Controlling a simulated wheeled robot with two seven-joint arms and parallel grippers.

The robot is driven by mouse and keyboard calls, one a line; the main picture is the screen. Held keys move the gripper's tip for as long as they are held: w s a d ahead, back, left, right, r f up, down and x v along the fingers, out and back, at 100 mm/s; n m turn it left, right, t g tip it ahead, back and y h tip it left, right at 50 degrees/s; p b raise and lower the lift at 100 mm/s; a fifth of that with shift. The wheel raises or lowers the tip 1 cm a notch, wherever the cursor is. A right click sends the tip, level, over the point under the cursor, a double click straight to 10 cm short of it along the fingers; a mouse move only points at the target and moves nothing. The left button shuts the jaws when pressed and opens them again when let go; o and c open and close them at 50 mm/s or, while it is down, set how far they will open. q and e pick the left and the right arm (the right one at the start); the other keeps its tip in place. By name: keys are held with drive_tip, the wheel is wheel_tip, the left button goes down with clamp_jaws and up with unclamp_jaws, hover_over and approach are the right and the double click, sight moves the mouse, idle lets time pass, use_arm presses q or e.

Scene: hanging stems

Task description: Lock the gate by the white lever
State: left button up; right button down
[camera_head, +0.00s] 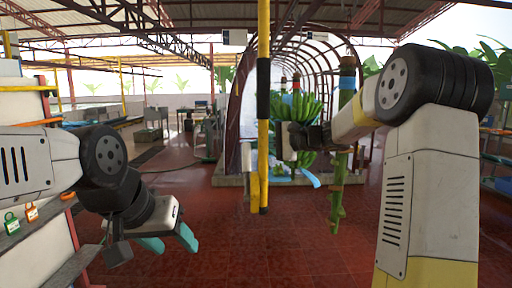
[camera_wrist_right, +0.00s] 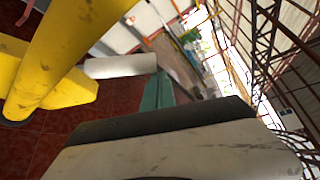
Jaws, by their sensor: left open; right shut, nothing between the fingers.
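A yellow-and-black pole (camera_head: 263,90), seemingly the gate, runs upright through the middle of the head view. A short yellow piece (camera_head: 254,192) sits beside its lower part. In the right wrist view the yellow pole (camera_wrist_right: 75,45) crosses the upper left, and a white cylinder (camera_wrist_right: 120,66), apparently the lever, sticks out beside it. My right gripper (camera_wrist_right: 157,92) is shut and empty, its teal fingers close to the cylinder's free end; I cannot tell whether they touch. In the head view the lever is not distinguishable. My left gripper (camera_head: 169,240) is open and empty, low on the left.
Green bananas (camera_head: 300,106) hang behind the pole, and a green stem (camera_head: 338,195) hangs to its right. A shelf with coloured padlocks (camera_head: 32,212) stands at far left. An arched tunnel frame (camera_head: 240,100) is behind. The red tiled floor (camera_head: 225,245) in front is clear.

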drive_tip(key=s+r+n+t+y, duration=0.1)
drive_tip(key=s+r+n, duration=0.1)
drive_tip(key=s, duration=0.3)
drive_tip(key=shift+s+r, duration=0.3)
drive_tip(key=shift+r, duration=0.25)
